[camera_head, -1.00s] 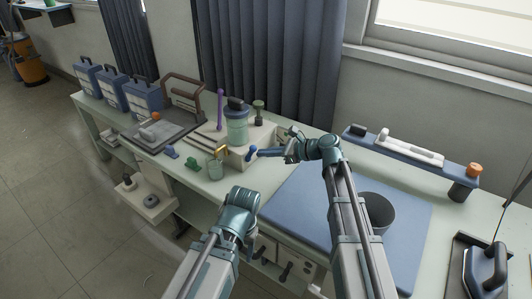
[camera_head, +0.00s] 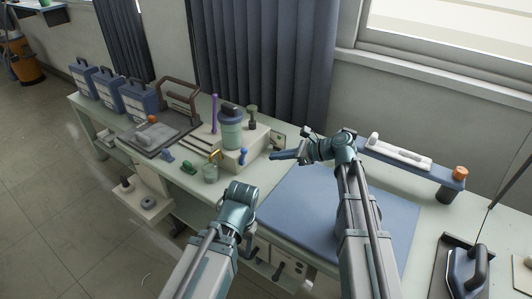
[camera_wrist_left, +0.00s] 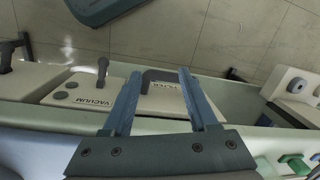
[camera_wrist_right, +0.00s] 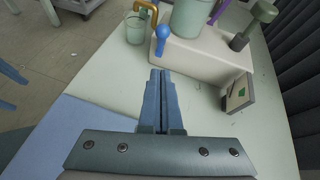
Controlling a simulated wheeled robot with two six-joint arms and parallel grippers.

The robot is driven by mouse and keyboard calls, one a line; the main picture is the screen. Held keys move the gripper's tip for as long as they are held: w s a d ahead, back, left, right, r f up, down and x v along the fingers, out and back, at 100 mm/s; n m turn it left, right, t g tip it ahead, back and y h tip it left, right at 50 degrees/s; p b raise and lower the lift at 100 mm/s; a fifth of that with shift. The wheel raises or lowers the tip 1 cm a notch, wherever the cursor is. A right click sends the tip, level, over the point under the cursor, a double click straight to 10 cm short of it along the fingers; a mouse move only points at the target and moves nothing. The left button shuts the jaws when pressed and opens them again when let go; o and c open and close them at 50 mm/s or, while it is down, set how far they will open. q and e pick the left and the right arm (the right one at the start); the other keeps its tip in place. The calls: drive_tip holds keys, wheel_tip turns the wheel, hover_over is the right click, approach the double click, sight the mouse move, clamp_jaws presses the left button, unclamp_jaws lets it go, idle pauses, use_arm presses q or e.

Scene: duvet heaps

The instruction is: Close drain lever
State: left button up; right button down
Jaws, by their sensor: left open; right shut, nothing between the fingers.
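A blue lever with a round knob (camera_head: 244,155) hangs on the front of a cream box (camera_head: 238,160), beside a brass spout (camera_head: 214,154). The lever also shows in the right wrist view (camera_wrist_right: 161,40), knob uppermost against the box. My right gripper (camera_head: 274,156) is shut and empty to the right of the lever, with a clear gap; its fingertips (camera_wrist_right: 161,72) point toward the lever. My left gripper (camera_wrist_left: 158,88) is open and empty, above the bench's front edge and a panel marked VACUUM. Its fingers are hidden in the head view.
A green-tinted cup (camera_head: 210,173) stands below the spout. A green jar (camera_head: 230,130) is on the box. A small framed panel (camera_wrist_right: 238,93) stands at the box's right. A blue mat (camera_head: 310,205) covers the bench nearer me.

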drive_tip(key=p+v, duration=0.1)
drive_tip(key=v, duration=0.4)
drive_tip(key=shift+r+p, duration=0.15)
drive_tip(key=shift+p, duration=0.25)
